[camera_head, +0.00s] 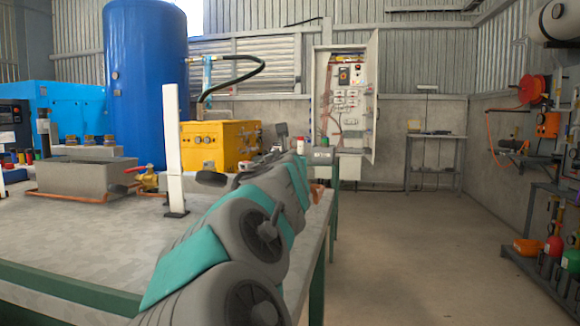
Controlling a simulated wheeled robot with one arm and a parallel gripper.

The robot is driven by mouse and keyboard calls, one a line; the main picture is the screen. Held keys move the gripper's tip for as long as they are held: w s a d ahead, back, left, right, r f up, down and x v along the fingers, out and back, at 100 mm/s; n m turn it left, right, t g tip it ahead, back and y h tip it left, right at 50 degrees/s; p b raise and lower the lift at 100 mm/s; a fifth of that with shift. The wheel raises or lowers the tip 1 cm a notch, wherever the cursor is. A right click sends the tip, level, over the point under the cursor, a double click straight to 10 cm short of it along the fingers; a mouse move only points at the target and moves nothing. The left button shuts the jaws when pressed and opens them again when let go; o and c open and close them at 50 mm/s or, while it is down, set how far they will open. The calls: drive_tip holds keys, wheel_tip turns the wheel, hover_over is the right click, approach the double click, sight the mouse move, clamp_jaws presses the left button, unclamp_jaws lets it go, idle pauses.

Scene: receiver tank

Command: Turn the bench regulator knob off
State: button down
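No regulator knob can be made out for certain on the bench (75,235). A small brass fitting with a red handle (147,181) sits on the bench, left of a white upright post (172,150). A dark rounded part (211,178) shows just right of the post; I cannot tell if it is a knob or part of my arm. My grey and teal arm reaches from the bottom centre along the bench's right side. Its links hide what lies behind them, and I cannot make out my gripper's fingers.
A grey block (85,178) and copper pipe stand on the bench's left. Behind are a blue tank (146,75), a yellow machine (215,145) and an open electrical cabinet (343,100). The floor (430,250) right of the bench is clear up to a rack (550,278).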

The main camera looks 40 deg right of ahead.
idle(0.4)
drive_tip(key=shift+c, duration=1.8)
unclamp_jaws()
drive_tip(key=v, duration=0.7)
drive_tip(key=shift+s+a, duration=0.2)
drive_tip(key=shift+s, duration=0.1)
